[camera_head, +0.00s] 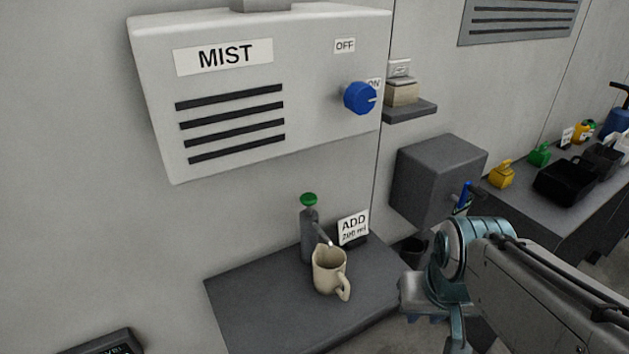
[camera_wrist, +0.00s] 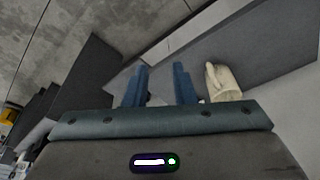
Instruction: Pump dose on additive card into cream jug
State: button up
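The cream jug (camera_head: 328,271) stands upright on a dark grey shelf (camera_head: 255,310), its handle toward the front right. A dark pump (camera_head: 308,238) with a green top stands just behind it, its spout reaching to the jug's mouth. The additive card (camera_head: 353,229), reading "ADD" and what looks like 200 ml, stands right of the pump. My gripper (camera_wrist: 160,85) shows two blue fingers set apart with nothing between them. The jug (camera_wrist: 222,82) lies just right of the fingers in the wrist view. In the head view my gripper is right of the shelf, its fingers mostly hidden.
A white MIST box (camera_head: 230,120) with a blue knob (camera_head: 360,98) hangs on the wall above the shelf; the knob's pointer is toward ON. A grey wall box (camera_head: 440,180) is behind my arm. A bench at right holds yellow and green items. The shelf's front left is clear.

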grip_shut()
dwell(1.5)
